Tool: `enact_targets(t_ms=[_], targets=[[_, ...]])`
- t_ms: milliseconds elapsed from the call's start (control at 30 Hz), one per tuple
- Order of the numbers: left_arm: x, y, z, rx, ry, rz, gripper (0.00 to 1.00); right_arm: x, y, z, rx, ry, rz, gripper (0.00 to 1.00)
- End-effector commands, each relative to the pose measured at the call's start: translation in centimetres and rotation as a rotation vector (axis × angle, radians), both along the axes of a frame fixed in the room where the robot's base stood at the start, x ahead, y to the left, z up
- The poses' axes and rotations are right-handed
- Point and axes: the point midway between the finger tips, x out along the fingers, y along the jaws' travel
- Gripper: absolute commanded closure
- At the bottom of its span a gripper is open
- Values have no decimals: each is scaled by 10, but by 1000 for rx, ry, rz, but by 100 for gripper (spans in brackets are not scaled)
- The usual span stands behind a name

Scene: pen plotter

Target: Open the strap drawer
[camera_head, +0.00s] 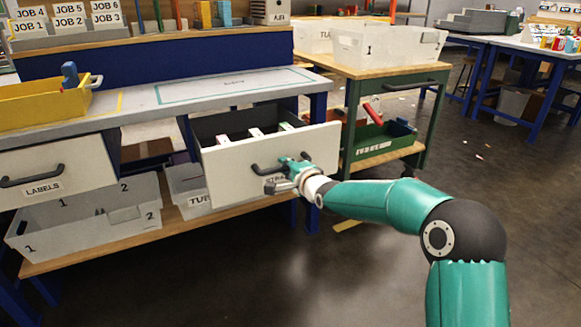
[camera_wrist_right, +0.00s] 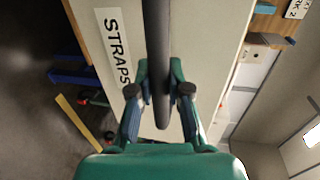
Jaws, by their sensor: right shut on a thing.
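The strap drawer (camera_head: 232,173) stands pulled out from under the workbench in the head view, with its inside and several light strips showing. Its white front and STRAPS label (camera_wrist_right: 113,50) fill much of the right wrist view. My right gripper (camera_head: 290,175) is at the drawer front in the head view. In the right wrist view its two fingers (camera_wrist_right: 160,92) are on either side of the dark bar handle (camera_wrist_right: 157,40), shut on it. The handle partly shows behind the gripper in the head view. My left gripper is not in view.
The workbench top (camera_head: 195,92) is above the drawer, with a yellow bin (camera_head: 40,108) at its left. White bins (camera_head: 100,215) sit on the lower shelf. A green cart (camera_head: 350,130) stands close behind right. Open floor lies in front.

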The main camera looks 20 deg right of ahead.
Motion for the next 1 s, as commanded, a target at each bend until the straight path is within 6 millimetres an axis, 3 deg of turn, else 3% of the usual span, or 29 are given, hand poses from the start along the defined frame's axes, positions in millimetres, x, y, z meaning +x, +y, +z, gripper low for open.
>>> enact_targets(t_ms=[500, 533, 667, 1000], targets=[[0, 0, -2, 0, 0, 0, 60, -1, 10, -7, 0, 15, 18, 100], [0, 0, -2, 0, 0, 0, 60, -1, 10, -7, 0, 15, 18, 80], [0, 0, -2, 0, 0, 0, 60, -1, 11, -5, 0, 12, 18, 58], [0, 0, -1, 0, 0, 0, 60, -1, 11, -2, 0, 5, 17, 57]])
